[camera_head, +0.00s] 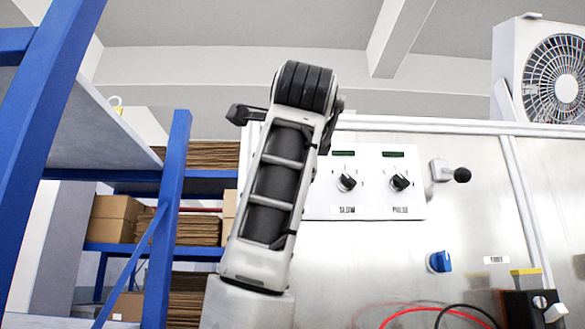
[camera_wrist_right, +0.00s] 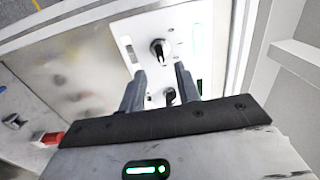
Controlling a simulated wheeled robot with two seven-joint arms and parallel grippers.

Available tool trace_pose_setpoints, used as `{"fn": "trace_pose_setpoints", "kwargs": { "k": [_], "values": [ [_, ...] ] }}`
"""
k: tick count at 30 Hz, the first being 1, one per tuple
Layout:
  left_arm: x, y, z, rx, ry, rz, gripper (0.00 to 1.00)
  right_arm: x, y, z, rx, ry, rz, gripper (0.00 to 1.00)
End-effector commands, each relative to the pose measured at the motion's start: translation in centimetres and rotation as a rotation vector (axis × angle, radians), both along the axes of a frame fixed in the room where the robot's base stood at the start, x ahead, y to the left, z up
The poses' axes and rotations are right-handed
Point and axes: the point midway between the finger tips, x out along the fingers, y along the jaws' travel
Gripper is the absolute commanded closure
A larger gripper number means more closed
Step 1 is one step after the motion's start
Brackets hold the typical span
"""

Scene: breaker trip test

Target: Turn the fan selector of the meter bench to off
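A white panel (camera_head: 365,208) on the bench front carries two black knobs with pale pointers, a left knob (camera_head: 346,183) and a right knob (camera_head: 400,182). A blue knob (camera_head: 440,262) sits lower right beside a small label (camera_head: 496,260). I cannot read the labels well enough to tell which knob is the fan selector. In the right wrist view my right gripper (camera_wrist_right: 160,70) is open and empty, its fingers pointing at the panel. One black knob (camera_wrist_right: 160,48) shows beyond the fingertips, another (camera_wrist_right: 169,96) between the fingers. Contact cannot be told. My left gripper is not in view.
A white fan (camera_head: 555,80) stands at the upper right. A lever with a black ball (camera_head: 461,175) sticks out right of the panel. Red (camera_head: 420,311) and black cables lie low near a dark box (camera_head: 525,307). Blue shelving (camera_head: 165,220) with cartons stands left.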

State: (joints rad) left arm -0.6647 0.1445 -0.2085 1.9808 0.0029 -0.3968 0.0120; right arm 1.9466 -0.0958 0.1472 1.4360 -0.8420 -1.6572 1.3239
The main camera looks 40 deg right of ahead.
Motion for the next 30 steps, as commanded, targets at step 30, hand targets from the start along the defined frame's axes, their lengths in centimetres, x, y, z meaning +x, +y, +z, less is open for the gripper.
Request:
{"fn": "trace_pose_setpoints", "kwargs": {
  "k": [30],
  "values": [
    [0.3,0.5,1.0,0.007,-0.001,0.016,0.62,4.9,-4.1,0.0,-0.001,0.001,0.001,1.00]
  ]
}}
